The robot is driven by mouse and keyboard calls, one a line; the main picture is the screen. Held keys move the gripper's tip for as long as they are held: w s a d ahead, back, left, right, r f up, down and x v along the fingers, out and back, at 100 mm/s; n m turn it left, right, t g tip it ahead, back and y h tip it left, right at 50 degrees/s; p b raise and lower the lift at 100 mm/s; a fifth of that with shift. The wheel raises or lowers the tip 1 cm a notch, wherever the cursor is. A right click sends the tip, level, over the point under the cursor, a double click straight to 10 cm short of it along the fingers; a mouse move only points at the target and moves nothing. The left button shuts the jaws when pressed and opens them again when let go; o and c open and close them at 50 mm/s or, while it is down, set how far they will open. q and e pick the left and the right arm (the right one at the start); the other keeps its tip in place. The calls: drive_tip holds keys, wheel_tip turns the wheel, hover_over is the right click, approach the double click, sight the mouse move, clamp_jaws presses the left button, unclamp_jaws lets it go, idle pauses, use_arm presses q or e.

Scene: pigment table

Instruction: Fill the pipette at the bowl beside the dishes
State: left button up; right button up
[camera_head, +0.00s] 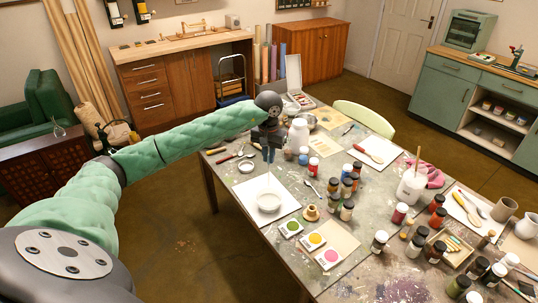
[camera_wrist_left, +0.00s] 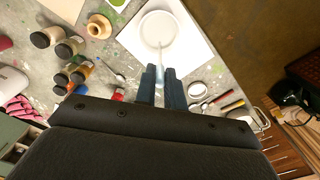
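A white bowl (camera_head: 269,203) stands on a white sheet (camera_head: 249,196) near the table's left edge; the wrist view also shows the bowl (camera_wrist_left: 160,31). Beside it are small square dishes with green (camera_head: 291,228), yellow (camera_head: 315,240) and pink (camera_head: 330,257) discs. My left gripper (camera_head: 268,155) is above the bowl, its dark fingers (camera_wrist_left: 161,84) closed around a pale, bluish pipette (camera_wrist_left: 160,66). The pipette's thin end points down toward the bowl; I cannot tell whether it touches the inside. My right gripper is in neither view.
A small tan spool-like pot (camera_head: 311,213) stands between the bowl and several dark-capped jars (camera_head: 347,187). A white bottle (camera_head: 299,134) stands behind the gripper. Spoons and brushes (camera_head: 229,157) lie at the table's left edge. More bottles crowd the right side of the table (camera_head: 385,290).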

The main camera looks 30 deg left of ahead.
sight(269, 164)
use_arm(q)
drive_tip(key=shift+f, duration=1.9)
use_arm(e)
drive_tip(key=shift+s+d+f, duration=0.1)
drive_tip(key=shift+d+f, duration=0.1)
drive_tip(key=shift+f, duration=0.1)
